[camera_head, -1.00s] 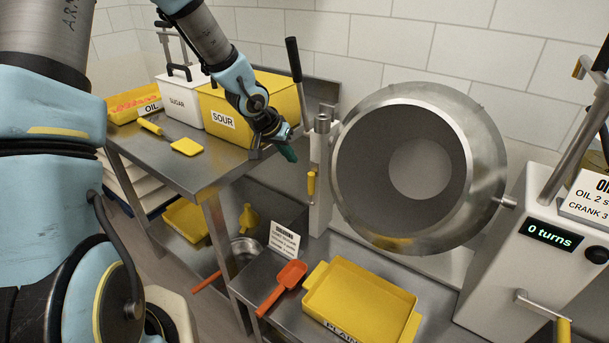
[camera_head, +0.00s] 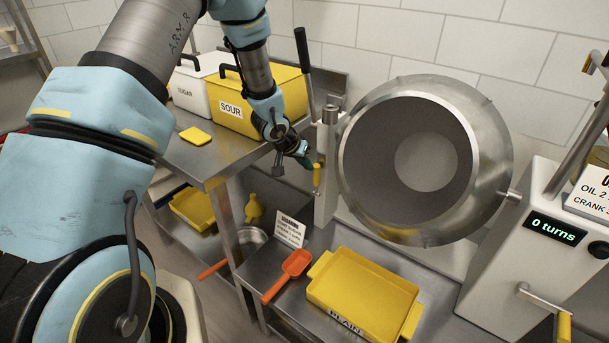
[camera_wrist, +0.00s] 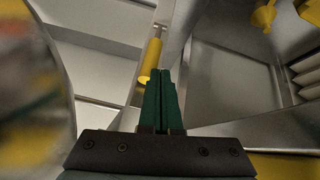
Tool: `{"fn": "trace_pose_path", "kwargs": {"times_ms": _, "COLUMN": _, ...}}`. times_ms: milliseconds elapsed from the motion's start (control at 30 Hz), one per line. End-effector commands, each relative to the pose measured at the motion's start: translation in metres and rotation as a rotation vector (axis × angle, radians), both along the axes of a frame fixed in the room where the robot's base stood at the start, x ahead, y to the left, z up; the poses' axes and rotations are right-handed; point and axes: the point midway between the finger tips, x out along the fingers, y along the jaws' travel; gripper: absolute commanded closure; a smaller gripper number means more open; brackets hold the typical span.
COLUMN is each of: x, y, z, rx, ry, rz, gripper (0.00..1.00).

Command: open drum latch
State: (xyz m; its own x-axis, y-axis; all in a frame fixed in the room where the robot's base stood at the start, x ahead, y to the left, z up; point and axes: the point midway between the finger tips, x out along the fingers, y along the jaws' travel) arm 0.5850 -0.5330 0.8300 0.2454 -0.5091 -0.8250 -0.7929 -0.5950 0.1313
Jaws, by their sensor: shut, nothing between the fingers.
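The large steel drum (camera_head: 490,130), with its dark round opening, stands at the right centre of the head view, on a pale post (camera_head: 326,185). A small yellow handle (camera_head: 317,175), likely the latch handle, hangs at the post just left of the drum. The yellow handle (camera_wrist: 153,55) also shows in the wrist view, just beyond the fingertips. My gripper (camera_head: 307,162) is shut and empty, with green fingers, close to the left of the handle. In the wrist view my gripper (camera_wrist: 164,75) points at the handle's lower end. Whether they touch I cannot tell.
A long black-handled lever (camera_head: 304,65) rises behind my gripper. The yellow SOUR bin (camera_head: 270,95) stands on the left table. Below are a yellow tray (camera_head: 362,290) and a red scoop (camera_head: 290,275). The crank console (camera_head: 510,265) at right reads 0 turns.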

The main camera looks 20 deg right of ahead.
Motion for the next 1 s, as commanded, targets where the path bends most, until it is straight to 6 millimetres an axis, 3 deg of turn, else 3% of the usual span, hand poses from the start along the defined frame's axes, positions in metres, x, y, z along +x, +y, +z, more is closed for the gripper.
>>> {"fn": "trace_pose_path", "kwargs": {"times_ms": 33, "x": -0.0231, "y": 0.0161, "z": -0.0362, "rx": 0.063, "ry": 0.049, "rz": -0.012, "gripper": 1.00}}
{"fn": "trace_pose_path", "kwargs": {"times_ms": 1000, "x": -0.0184, "y": 0.0137, "z": -0.0288, "rx": 0.048, "ry": 0.042, "rz": -0.007, "gripper": 1.00}}
